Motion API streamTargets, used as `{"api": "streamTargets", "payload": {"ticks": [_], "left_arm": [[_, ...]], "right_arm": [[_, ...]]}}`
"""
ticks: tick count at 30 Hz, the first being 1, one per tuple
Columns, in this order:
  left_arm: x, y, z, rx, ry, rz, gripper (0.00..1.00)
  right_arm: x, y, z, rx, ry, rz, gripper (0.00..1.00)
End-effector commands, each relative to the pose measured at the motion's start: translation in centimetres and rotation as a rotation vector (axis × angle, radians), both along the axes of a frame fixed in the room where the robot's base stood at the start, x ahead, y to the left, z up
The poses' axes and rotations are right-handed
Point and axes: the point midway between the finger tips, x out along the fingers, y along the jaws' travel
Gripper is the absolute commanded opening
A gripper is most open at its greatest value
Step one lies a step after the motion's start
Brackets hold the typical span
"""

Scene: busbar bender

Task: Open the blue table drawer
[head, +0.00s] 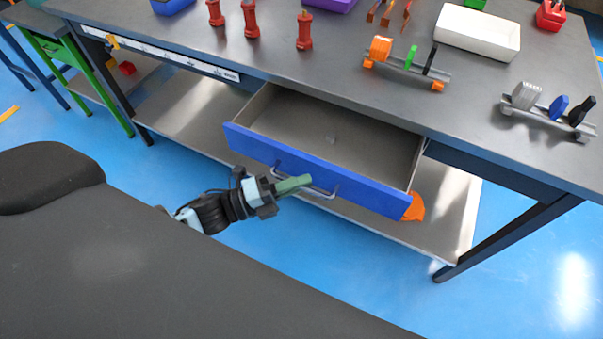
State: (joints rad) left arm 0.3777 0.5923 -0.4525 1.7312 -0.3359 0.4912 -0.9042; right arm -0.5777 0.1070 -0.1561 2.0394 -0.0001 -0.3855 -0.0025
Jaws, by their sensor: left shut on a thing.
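The drawer (375,196) has a blue front and is pulled out from under the grey table top. Its grey inside shows and looks nearly empty, with a small pale spot on the floor. A grey bar handle (326,194) is on the blue front. My left gripper (305,181), with green fingers, comes in from the left at the handle and is shut on it. The fingers hide part of the handle. My right gripper is not in view.
The table (300,75) carries red posts (250,20), a white tray (478,30) and two racks of coloured parts (408,66). A lower shelf (185,108) runs beneath, with an orange object (415,207) near the drawer's right corner. Blue floor is clear in front.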

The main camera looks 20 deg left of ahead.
Motion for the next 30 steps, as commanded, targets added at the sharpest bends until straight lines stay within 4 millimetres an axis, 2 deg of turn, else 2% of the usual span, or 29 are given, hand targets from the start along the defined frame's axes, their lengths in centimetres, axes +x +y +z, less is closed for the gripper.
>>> {"api": "streamTargets", "payload": {"ticks": [15,16,21,30], "left_arm": [[-0.40,0.02,0.02,0.001,-0.002,0.000,0.00],[-0.39,0.01,0.03,0.001,-0.002,0.000,0.13],[-0.39,0.02,0.03,0.000,-0.001,0.000,0.33],[-0.54,0.20,-0.04,0.001,-0.001,0.000,0.33]], "right_arm": [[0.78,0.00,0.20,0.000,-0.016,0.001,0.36],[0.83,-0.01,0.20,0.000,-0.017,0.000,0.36],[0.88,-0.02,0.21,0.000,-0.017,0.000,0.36],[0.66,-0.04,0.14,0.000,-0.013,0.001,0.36]]}}
